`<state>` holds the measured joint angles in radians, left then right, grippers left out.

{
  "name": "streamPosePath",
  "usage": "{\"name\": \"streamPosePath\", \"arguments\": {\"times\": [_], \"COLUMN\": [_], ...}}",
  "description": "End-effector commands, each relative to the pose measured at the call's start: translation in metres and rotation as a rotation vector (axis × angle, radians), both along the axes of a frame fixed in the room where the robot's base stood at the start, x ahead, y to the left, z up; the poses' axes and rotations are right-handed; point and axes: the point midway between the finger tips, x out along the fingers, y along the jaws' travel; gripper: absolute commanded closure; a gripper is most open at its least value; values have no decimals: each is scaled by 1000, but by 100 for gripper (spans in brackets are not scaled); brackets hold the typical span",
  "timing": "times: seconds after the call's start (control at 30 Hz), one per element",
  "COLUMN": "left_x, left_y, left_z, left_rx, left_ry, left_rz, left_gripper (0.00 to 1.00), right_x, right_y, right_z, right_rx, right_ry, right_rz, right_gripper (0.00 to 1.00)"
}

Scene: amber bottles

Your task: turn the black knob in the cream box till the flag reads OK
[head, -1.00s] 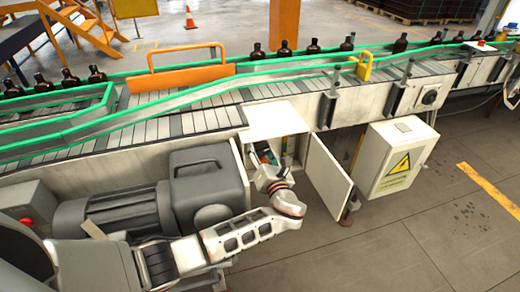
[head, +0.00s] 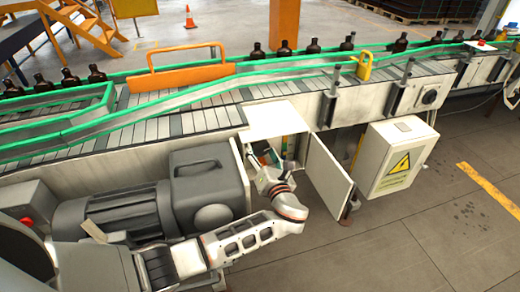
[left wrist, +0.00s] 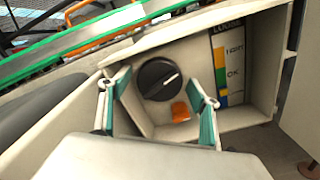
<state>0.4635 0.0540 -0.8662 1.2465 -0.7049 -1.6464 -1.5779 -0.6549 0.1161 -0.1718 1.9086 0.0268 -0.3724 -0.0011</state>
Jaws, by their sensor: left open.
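The cream box (head: 274,122) stands open in the conveyor's side, its door (head: 327,172) swung out to the right. In the left wrist view the black round knob (left wrist: 159,79) is on the back wall of the box (left wrist: 248,118), its white pointer line slanting up to the right. An orange piece (left wrist: 180,111) sits just below it. A label (left wrist: 232,62) at right has a coloured strip and small words, one reading OK. My left gripper (left wrist: 157,82) is open, its teal-padded fingers either side of the knob in this view; contact cannot be told. In the head view it (head: 267,166) reaches the box opening. My right gripper is not in view.
A grey motor (head: 130,210) stands left of the box. A white cabinet with a yellow warning sign (head: 398,160) is to the right of the door. The conveyor (head: 190,122) with green rails and amber bottles runs above. The floor at front right is clear.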

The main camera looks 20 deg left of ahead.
Motion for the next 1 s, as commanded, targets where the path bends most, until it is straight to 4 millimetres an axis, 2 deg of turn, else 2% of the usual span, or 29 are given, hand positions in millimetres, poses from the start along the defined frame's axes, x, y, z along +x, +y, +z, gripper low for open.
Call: {"name": "streamPosePath", "arguments": {"times": [0.2, 0.43, 0.6, 1.0], "left_x": [-28, -50, -56, -56], "left_y": [-19, -34, -38, -38], "left_z": [-1, -1, 0, 0], "left_rx": [-3, -2, 0, 0], "left_ry": [2, 2, 1, 0], "left_rz": [-2, -1, 1, 0], "left_gripper": [37, 37, 37, 37], "right_x": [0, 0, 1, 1], "right_y": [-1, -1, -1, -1], "right_z": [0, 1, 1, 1], "right_rx": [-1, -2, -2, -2], "right_ry": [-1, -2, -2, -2], "right_rz": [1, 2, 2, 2], "right_gripper": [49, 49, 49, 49]}}
